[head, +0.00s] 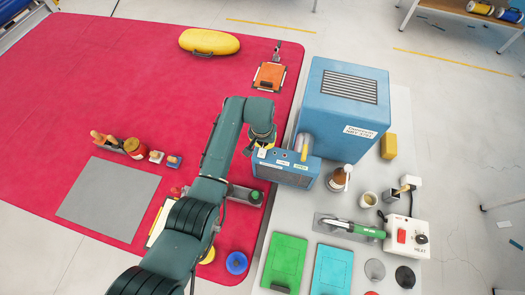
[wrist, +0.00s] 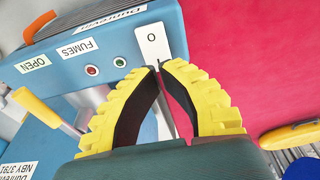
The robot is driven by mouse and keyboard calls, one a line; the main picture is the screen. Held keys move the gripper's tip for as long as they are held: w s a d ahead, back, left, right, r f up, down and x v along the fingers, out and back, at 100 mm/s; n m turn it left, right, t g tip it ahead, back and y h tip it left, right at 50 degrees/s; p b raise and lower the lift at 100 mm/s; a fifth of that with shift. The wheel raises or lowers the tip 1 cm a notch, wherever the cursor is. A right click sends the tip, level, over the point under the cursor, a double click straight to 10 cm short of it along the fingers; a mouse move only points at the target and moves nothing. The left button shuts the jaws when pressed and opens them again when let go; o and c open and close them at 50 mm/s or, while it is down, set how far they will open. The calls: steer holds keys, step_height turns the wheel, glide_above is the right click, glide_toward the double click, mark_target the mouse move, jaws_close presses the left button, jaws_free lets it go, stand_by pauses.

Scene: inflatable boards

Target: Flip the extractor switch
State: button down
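The extractor is a blue box (head: 340,98) with a vented top and a lower control unit (head: 287,172) at its front left. In the wrist view its panel carries a white switch plate (wrist: 153,40) marked "O", beside a red and a green light and labels "FUMES" and "OPEN". My gripper (wrist: 162,66) has ridged yellow fingers with tips drawn together, empty, at the plate's lower end. I cannot tell whether they touch it. In the head view my gripper (head: 263,142) is over the unit's left end and partly hides it.
A yellow-handled lever (wrist: 36,107) stands beside the panel. The grey bench (head: 305,222) holds a brown bottle (head: 338,180), a cup, a green-handled heat tool (head: 366,230) and green and cyan boards. The red mat (head: 90,60) lies left, with small items and a yellow case (head: 209,41).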

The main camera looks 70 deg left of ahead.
mark_target(263, 148)
steer(key=shift+f+b, duration=0.75)
steer(key=shift+f, duration=0.45)
stand_by(0.3)
steer(key=shift+r, duration=0.1)
step_height(263, 148, up, 7)
steer(key=p, duration=0.7)
stand_by(0.4)
